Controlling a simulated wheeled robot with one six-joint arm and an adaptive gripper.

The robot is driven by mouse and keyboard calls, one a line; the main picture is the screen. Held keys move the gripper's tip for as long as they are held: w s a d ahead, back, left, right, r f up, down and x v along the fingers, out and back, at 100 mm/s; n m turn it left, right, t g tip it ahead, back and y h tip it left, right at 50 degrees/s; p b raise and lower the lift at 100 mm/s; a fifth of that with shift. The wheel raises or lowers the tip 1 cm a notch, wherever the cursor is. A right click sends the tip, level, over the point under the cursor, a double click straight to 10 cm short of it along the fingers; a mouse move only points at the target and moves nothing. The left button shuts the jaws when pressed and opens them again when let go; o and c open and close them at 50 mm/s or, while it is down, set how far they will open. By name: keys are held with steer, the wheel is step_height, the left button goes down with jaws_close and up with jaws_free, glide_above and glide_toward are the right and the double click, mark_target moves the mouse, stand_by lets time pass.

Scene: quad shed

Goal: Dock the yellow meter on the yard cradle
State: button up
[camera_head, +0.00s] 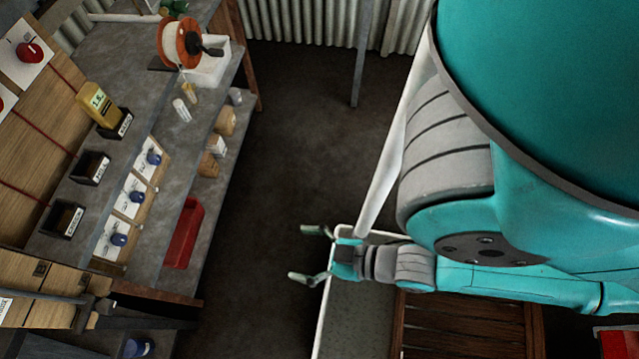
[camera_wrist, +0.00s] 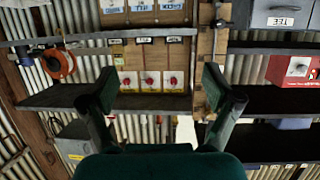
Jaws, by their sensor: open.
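The yellow meter (camera_head: 98,104) has a pale display and stands, slightly tilted, at the farthest of three black cradles on the bench's upper shelf in the head view. It appears seated in that cradle (camera_head: 122,128). The middle cradle (camera_head: 92,169) and the nearest cradle (camera_head: 66,219) look empty. Each cradle has a small white label, too small to read surely, so I cannot tell which is the yard cradle. My gripper (camera_head: 308,254) is open and empty, right of the bench and well apart from the meter.
An orange reel (camera_head: 180,43) stands at the bench's far end. Blue-knobbed panels (camera_head: 133,197) line its front above a red tray (camera_head: 186,232). Bare floor (camera_head: 285,130) lies between bench and arm. The wrist view shows red-knobbed panels (camera_wrist: 149,82) above a dark shelf.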

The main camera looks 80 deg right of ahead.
steer(key=shift+t, duration=0.3)
steer(key=s+r, duration=0.2)
steer(key=r, duration=0.1)
steer(key=s+r, duration=0.1)
steer(key=shift+s+a+r, duration=0.2)
steer(key=shift+s+a, duration=0.05)
